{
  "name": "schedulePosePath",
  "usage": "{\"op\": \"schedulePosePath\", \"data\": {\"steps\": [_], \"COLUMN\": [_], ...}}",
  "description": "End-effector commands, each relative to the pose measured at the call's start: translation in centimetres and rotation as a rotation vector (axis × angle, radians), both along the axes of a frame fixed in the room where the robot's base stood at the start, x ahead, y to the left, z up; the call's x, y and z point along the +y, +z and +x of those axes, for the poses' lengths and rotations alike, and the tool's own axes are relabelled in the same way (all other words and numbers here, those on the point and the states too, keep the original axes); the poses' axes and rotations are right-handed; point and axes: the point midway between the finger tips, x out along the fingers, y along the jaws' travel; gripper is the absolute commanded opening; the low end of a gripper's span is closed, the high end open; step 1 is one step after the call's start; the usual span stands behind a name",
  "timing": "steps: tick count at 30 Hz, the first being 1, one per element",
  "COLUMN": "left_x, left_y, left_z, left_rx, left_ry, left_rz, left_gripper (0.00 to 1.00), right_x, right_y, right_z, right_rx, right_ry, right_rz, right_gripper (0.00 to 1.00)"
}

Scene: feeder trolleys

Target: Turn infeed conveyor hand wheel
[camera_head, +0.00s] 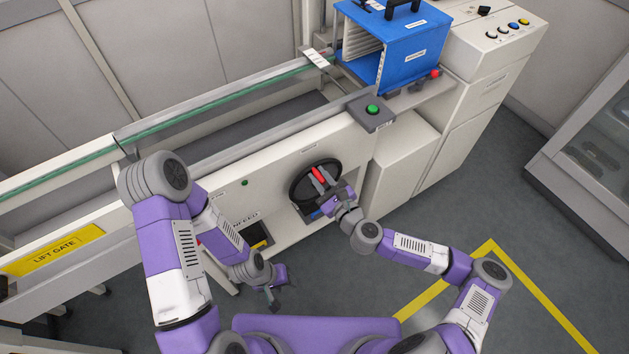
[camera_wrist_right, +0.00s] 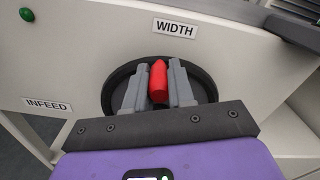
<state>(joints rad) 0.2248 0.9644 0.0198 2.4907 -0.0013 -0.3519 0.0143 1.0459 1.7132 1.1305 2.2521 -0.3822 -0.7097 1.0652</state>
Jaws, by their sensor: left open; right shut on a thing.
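The infeed conveyor hand wheel (camera_head: 298,184) is a black round wheel on the cream front panel of the conveyor. It also shows in the right wrist view (camera_wrist_right: 112,88), below a WIDTH label (camera_wrist_right: 175,28). A red handle (camera_head: 318,174) stands out from the wheel; in the right wrist view the red handle (camera_wrist_right: 158,80) is upright between the fingers. My right gripper (camera_head: 322,180) is shut on the red handle, and its fingers hide part of the wheel. My left gripper (camera_head: 275,295) is open and empty, low in front of the conveyor, apart from the wheel.
An INFEED label (camera_wrist_right: 48,105) and a green button (camera_wrist_right: 26,14) are on the panel. A green button box (camera_head: 372,110) juts out at upper right, below a blue rack (camera_head: 398,45). A LIFT GATE sign (camera_head: 55,250) is at left. Floor is clear at right.

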Motion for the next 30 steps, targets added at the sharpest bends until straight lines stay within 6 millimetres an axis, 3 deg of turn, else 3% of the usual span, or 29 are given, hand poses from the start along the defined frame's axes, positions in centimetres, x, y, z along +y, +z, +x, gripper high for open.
{"op": "schedulePosePath", "data": {"steps": [10, 26, 27, 30], "left_x": [0.0, 0.0, 0.0, 0.0], "left_y": [0.1, 0.1, 0.1, 0.1], "left_z": [0.0, 0.0, 0.0, 0.0], "left_rx": [0.0, 0.0, 0.0, 0.0], "left_ry": [0.0, 0.0, 0.0, 0.0], "left_rz": [0.0, 0.0, 0.0, 0.0], "left_gripper": [0.43, 0.43, 0.43, 0.43], "right_x": [-1.2, -1.4, -1.4, -1.4], "right_y": [0.2, 0.1, 0.1, 0.1], "right_z": [0.8, 1.0, 1.0, 1.0], "right_rx": [0.012, 0.012, 0.013, 0.013], "right_ry": [-0.006, -0.009, -0.009, -0.008], "right_rz": [0.021, 0.018, 0.018, 0.019], "right_gripper": [0.0, 0.0, 0.26, 0.42]}}
